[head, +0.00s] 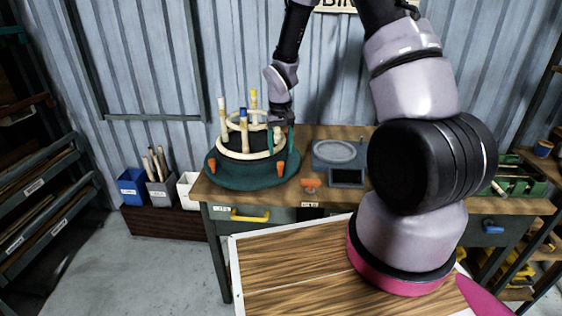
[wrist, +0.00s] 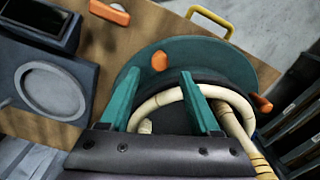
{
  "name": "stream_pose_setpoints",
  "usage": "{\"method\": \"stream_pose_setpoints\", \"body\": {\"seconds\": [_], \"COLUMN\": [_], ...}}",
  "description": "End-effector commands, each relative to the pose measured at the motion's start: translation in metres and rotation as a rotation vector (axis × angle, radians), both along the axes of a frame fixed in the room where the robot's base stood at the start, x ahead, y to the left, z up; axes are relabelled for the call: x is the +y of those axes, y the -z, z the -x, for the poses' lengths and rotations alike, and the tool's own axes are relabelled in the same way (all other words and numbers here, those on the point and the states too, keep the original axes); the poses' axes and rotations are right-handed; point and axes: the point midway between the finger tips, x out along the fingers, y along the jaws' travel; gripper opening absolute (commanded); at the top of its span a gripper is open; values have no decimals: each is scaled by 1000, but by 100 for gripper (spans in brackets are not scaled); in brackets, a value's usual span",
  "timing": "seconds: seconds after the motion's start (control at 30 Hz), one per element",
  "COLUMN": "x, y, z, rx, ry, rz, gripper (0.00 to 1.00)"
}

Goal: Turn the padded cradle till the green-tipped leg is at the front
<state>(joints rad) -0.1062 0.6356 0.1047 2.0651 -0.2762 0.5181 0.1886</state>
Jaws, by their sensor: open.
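The padded cradle (head: 225,172) is a round dark green turntable on the bench's left end. Orange pegs stand at its rim, one at the front right (head: 281,168) and one at the front left (head: 200,187). It holds a pale rattan frame (head: 262,154) with its legs up. Visible tips are white (head: 221,101), blue (head: 243,112) and pale yellow (head: 253,92). I cannot make out a green tip. My gripper (head: 281,148) is open, pointing down at the cradle's right side. In the wrist view an orange peg (wrist: 160,61) shows between the fingertips; contact is unclear.
A grey device with a round dish (head: 337,151) stands right of the cradle. An orange piece (head: 311,184) lies at the bench's front edge. Blue, grey and white bins (head: 132,188) stand left of the bench. A yellow drawer handle (head: 249,215) sticks out below the bench top.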

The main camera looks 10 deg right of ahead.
Motion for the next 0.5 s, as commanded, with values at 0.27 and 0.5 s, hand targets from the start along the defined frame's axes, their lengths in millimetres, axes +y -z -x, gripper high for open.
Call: {"method": "stream_pose_setpoints", "body": {"seconds": [0.27, 0.5], "x": [0, 0], "y": [45, 55], "z": [0, 0], "rx": [2, -1], "ry": [0, 1], "rz": [0, 0], "gripper": [63, 63]}}
